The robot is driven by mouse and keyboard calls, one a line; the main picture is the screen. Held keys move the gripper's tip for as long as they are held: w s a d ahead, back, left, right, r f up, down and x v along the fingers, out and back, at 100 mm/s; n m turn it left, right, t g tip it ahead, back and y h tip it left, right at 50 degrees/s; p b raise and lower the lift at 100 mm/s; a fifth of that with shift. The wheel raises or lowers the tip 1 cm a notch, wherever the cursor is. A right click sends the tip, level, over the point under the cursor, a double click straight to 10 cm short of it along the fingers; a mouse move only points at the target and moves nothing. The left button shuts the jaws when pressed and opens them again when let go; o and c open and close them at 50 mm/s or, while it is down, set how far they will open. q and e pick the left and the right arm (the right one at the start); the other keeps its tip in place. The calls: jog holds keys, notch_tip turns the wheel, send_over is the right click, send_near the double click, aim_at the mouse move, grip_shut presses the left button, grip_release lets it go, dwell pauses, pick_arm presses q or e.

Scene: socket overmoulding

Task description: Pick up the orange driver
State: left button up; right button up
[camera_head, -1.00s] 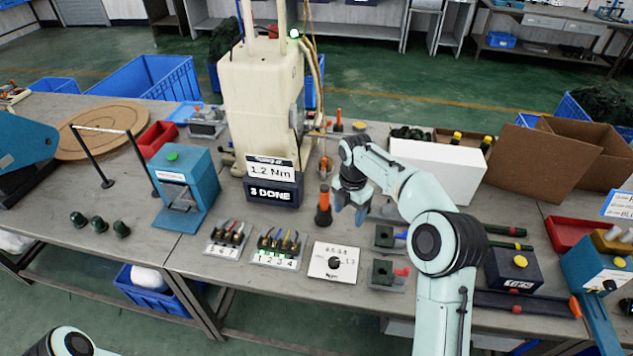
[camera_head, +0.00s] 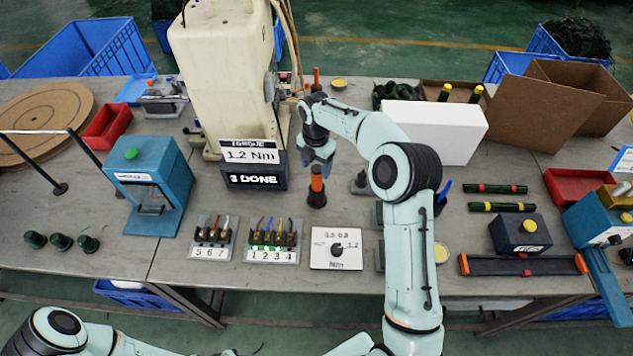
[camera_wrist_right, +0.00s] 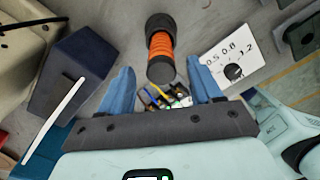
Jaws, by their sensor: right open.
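The orange driver (camera_head: 316,187) stands upright on the table in front of the torque machine, with an orange upper part and a black lower part. In the right wrist view the driver (camera_wrist_right: 161,46) shows an orange ribbed grip between black ends. My right gripper (camera_head: 318,160) is open just above and behind the driver's top in the head view. My left gripper is out of view; only part of my left arm shows at the bottom left.
The torque machine's display (camera_head: 252,165) reads 1.2 Nm and 3 DONE, left of the driver. Numbered terminal blocks (camera_head: 272,238) and a dial card (camera_head: 337,248) lie in front. A white box (camera_head: 440,130) stands behind right. Another orange-tipped tool (camera_head: 316,78) stands farther back.

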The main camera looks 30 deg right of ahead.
aim_at(317, 179)
jog(key=shift+w+f, duration=0.15)
jog(key=shift+f, duration=0.65)
jog(key=f, duration=0.4)
jog(key=shift+s+d+f, duration=0.1)
jog(key=shift+s+f, duration=0.05)
jog(key=shift+s, duration=0.1)
jog(key=shift+f, duration=0.45)
jog(key=shift+w+r, duration=0.1)
grip_shut()
